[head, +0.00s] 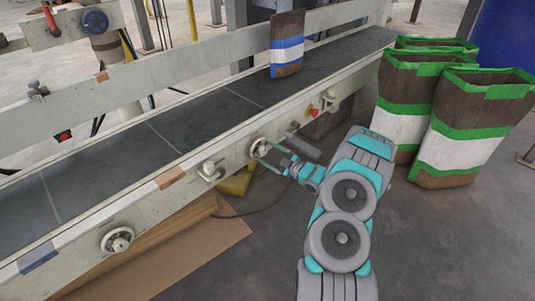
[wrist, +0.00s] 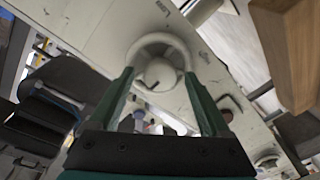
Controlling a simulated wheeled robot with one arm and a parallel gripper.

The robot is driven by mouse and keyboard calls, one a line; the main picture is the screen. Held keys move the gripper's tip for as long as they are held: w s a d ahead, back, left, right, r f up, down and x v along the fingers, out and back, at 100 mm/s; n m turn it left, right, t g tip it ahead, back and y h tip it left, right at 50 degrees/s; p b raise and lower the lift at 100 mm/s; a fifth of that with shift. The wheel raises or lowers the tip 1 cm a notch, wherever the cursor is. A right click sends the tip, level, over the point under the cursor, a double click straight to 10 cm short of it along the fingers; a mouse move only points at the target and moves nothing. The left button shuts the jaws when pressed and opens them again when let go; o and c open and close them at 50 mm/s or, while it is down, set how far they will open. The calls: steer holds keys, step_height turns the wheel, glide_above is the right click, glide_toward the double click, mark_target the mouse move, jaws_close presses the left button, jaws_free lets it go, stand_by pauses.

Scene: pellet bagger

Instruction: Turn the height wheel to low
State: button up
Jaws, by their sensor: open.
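A pale round handwheel (wrist: 160,72) with a central hub and a dark pointer mark is on the conveyor's side panel in the wrist view. Small lettering sits on the panel near it, too small and tilted to read surely. My gripper (wrist: 158,74) is open, with its two green fingers at either side of the wheel's lower rim; I cannot tell whether they touch it.
A conveyor (head: 200,115) runs diagonally across, carrying a blue-striped bag (head: 287,45). Another handwheel (head: 117,240) is lower left on the rail. A red button (head: 312,111) is to the right. Several green-edged bags (head: 459,130) stand at right. Cardboard (head: 190,245) lies below the conveyor.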

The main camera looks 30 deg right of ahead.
steer(key=shift+w+a, duration=0.1)
steer(key=shift+w, duration=0.05)
jaws_close()
stand_by(0.6)
